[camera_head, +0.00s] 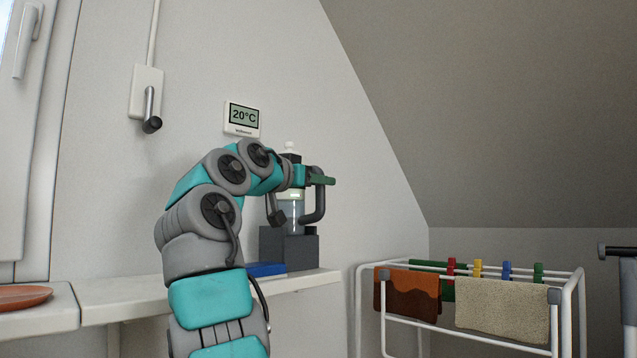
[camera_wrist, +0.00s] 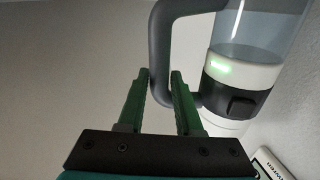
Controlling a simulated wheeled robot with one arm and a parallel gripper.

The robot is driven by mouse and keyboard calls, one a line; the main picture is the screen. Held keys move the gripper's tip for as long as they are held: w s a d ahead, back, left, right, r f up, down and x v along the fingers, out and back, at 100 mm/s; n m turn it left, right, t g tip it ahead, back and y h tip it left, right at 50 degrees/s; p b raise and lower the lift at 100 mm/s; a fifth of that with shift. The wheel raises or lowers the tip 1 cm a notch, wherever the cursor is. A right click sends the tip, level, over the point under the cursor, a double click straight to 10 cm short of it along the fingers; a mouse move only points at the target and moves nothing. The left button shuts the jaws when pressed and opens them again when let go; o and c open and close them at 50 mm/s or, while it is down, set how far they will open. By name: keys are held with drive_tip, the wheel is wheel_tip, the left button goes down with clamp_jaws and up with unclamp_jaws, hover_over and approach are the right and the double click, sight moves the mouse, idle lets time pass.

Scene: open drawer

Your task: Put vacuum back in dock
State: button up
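The vacuum (camera_head: 291,217) is a handheld unit with a clear cylinder, a white and dark body, a small green light and a grey looped handle (camera_head: 319,204). It stands upright at the dark grey dock (camera_head: 305,251) on the shelf; whether it is fully seated I cannot tell. My gripper (camera_head: 330,180) crosses the handle. The vacuum body (camera_wrist: 240,75) is right of the fingers. My arm hides part of the vacuum in the head view.
A blue item (camera_head: 266,269) lies on the white shelf (camera_head: 140,293) beside the dock. A thermostat (camera_head: 241,118) hangs on the wall behind my arm. A drying rack (camera_head: 575,300) with cloths stands at right under the sloped ceiling. A brown plate (camera_head: 22,297) sits at left.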

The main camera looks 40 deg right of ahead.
drive_tip(key=o, duration=0.4)
drive_tip(key=shift+f, duration=0.1)
drive_tip(key=shift+a, duration=0.1)
drive_tip(key=b+v, duration=0.1)
drive_tip(key=v, duration=0.6)
drive_tip(key=shift+s+a, duration=0.1)
drive_tip(key=shift+a, duration=0.2)
